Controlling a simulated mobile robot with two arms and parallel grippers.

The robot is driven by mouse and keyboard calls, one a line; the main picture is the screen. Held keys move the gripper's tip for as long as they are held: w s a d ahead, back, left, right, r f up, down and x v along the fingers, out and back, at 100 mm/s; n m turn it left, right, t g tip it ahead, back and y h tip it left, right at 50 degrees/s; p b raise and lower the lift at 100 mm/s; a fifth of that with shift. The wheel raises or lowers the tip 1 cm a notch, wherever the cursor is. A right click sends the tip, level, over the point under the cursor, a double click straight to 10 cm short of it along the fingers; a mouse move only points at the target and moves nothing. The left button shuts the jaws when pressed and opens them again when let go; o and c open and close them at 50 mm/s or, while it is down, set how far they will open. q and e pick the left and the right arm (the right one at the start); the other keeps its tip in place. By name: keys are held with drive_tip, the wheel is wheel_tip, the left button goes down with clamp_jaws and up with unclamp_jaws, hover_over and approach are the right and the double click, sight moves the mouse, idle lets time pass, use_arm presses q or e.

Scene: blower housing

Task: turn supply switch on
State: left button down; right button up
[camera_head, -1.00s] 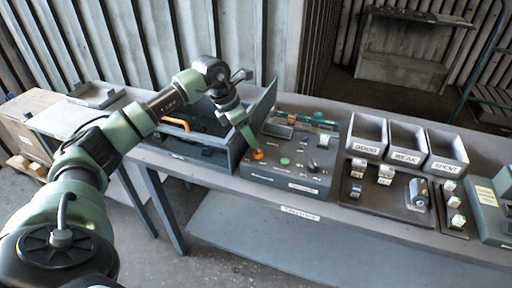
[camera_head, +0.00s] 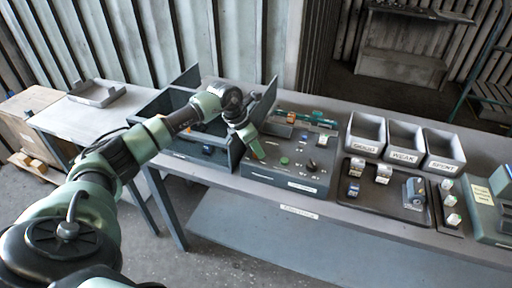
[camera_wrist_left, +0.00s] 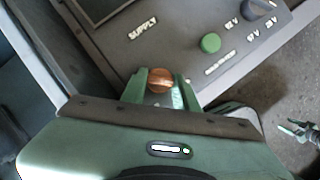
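The supply switch is a round orange-brown knob (camera_wrist_left: 160,79) near the "SUPPLY" label on the grey control panel (camera_wrist_left: 222,28). In the left wrist view the two green fingers of my left gripper (camera_wrist_left: 161,92) stand on either side of the knob, with no clear gap beside it; whether they press on it I cannot tell. In the head view my left gripper (camera_head: 255,149) reaches down onto the front left of the panel (camera_head: 283,178) and mostly hides the knob. A small green gripper, likely my right one (camera_wrist_left: 299,131), shows at the right edge of the left wrist view.
A green button (camera_wrist_left: 210,43) and a dark selector knob (camera_wrist_left: 258,9) are near the switch. An open grey box (camera_head: 190,159) adjoins the panel's left side. Bins labelled GOOD (camera_head: 364,149), WEAK (camera_head: 404,156) and SPENT (camera_head: 444,165) stand to the right.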

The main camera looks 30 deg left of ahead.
use_arm(q)
drive_tip(key=shift+w+a+f+m+h+b, duration=0.15)
drive_tip(key=shift+m+h+b, duration=0.25)
drive_tip(key=shift+m+b, duration=0.9)
drive_tip(key=m+g+b, duration=0.1)
drive_tip(key=m+b, duration=0.1)
drive_tip(key=shift+h+b, duration=0.3)
drive_tip(key=shift+b, duration=0.1)
drive_tip(key=m+g+b, duration=0.1)
drive_tip(key=m, duration=0.2)
drive_tip(key=shift+w+b, duration=0.1)
drive_tip(key=shift+b, duration=0.3)
drive_tip(key=m+g+b, duration=0.1)
drive_tip(key=m, duration=0.1)
drive_tip(key=m+g+b, duration=0.1)
drive_tip(key=m, duration=0.2)
drive_tip(key=shift+w+h, duration=0.15)
drive_tip(key=shift+h, duration=0.25)
drive_tip(key=m+g, duration=0.1)
drive_tip(key=m, duration=0.1)
drive_tip(key=m+g+b, duration=0.1)
drive_tip(key=m, duration=0.2)
drive_tip(key=shift+r+y, duration=0.2)
drive_tip(key=shift+y, duration=0.2)
drive_tip(key=c, duration=1.1)
unclamp_jaws()
